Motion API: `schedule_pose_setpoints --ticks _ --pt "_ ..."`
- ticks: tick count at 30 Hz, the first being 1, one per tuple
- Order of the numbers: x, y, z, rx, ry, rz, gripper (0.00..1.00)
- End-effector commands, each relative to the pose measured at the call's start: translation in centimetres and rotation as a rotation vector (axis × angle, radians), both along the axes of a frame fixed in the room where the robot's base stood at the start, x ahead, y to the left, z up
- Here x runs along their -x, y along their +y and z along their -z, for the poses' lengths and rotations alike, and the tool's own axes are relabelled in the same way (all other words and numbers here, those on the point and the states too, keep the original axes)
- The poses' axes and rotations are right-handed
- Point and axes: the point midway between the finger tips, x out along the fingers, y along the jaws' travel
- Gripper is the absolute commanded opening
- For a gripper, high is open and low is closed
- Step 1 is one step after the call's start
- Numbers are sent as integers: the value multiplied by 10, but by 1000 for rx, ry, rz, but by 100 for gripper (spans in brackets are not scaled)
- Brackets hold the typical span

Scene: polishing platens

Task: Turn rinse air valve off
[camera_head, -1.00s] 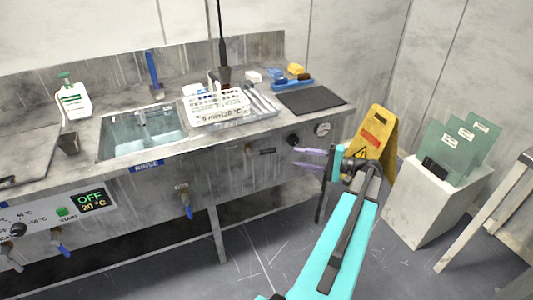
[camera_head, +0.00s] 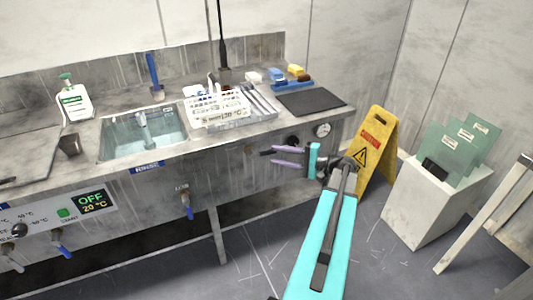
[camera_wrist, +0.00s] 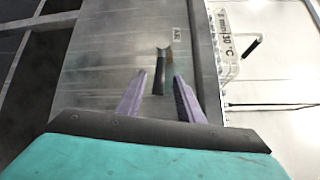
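The air valve's black lever (camera_wrist: 158,78) stands out from the steel front panel in the wrist view, below a small label that seems to read AIR. My gripper (camera_wrist: 160,80) is open there, with one purple finger on each side of the lever's lower end; I cannot tell whether either touches it. In the head view my gripper (camera_head: 274,155) points left along the bench front. The dark tip of the lever (camera_head: 265,153) shows just past the fingers, and the rest is hidden.
A round gauge (camera_head: 322,130) and a dark knob (camera_head: 293,140) sit on the panel by my gripper. The rinse sink (camera_head: 143,130) and a labelled rack (camera_head: 220,108) are above. A yellow floor sign (camera_head: 377,150) stands right of my arm.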

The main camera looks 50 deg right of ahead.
Motion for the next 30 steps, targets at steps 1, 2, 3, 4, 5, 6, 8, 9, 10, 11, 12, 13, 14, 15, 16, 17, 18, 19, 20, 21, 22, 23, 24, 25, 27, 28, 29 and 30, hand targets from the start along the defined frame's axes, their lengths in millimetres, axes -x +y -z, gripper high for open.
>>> schedule_pose_setpoints --ticks 1,2,3,4,5,6,8,9,10,11,12,13,14,15,16,17,18,19,20,21,22,23,24,25,27,28,29,30 --pt "-7 3 0 0 0 -2 34" --pt "-11 5 1 0 1 -2 34" --pt "-16 7 1 0 1 -2 34" --pt "-20 9 1 0 1 -2 34" --pt "-23 10 2 0 1 -2 34" --pt "-28 12 2 0 1 -2 34" --pt "-34 14 2 1 0 -1 34" --pt "-37 15 2 1 0 -1 34" --pt "-39 16 3 1 0 -1 34" --pt "-42 17 3 1 0 -1 34" --pt "-44 18 3 1 -1 -1 34" --pt "-45 19 3 1 0 0 34" --pt "-46 19 3 1 0 0 34" --pt "-47 20 3 1 0 0 34" --pt "-48 20 3 1 0 0 34" --pt "-48 20 4 1 0 1 34" --pt "-49 20 4 1 0 1 34" --pt "-49 20 4 1 0 1 34" --pt "-49 20 4 1 0 1 34" --pt "-49 20 4 1 0 1 34" --pt "-49 20 4 1 0 1 34" --pt "-49 20 4 1 0 1 34" --pt "-49 20 4 1 0 1 34" --pt "-49 20 4 0 0 1 32" --pt "-49 20 4 0 0 0 21" --pt "-49 20 4 0 0 0 16" --pt "-49 20 4 0 0 0 10" --pt "-49 20 4 0 0 0 4"
